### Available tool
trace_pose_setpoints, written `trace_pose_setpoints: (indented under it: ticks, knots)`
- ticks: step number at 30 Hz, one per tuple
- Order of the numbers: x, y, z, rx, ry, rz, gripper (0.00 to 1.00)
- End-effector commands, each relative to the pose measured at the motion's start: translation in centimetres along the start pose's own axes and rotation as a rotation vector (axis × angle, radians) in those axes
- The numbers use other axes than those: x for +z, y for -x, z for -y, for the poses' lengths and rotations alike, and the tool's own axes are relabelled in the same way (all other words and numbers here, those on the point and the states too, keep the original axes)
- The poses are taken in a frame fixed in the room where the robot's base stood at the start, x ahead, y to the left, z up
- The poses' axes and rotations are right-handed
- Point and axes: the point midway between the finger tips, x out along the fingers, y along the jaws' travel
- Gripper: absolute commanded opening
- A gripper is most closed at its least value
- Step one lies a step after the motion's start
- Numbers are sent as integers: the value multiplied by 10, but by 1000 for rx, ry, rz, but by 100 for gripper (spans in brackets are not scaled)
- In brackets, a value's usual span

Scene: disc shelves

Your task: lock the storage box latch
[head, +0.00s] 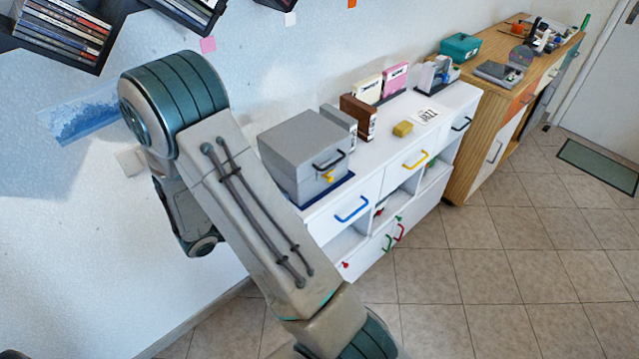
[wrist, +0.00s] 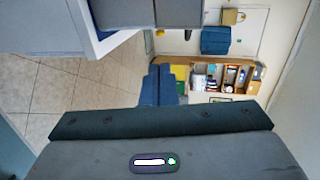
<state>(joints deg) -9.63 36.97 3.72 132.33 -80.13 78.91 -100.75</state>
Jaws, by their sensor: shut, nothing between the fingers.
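The grey storage box (head: 290,150) stands on a dark blue mat at the near end of the white cabinet, with its lid down. A dark handle (head: 330,161) is on its front. A small yellow latch (head: 328,177) sits just below the handle; its exact turn is too small to tell. In the head view my arm hides the gripper.
The tiled floor in front is clear. Disc shelves (head: 60,35) hang on the wall.

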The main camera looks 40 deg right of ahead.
Motion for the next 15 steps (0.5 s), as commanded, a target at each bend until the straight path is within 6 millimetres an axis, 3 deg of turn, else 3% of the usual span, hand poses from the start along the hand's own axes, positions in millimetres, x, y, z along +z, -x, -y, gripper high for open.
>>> trace_pose_setpoints:
  ticks: [8,15]
  knots:
    - [-1,-10,1,0,-2,-4,0]
    - [-2,-54,2,0,-1,-8,0]
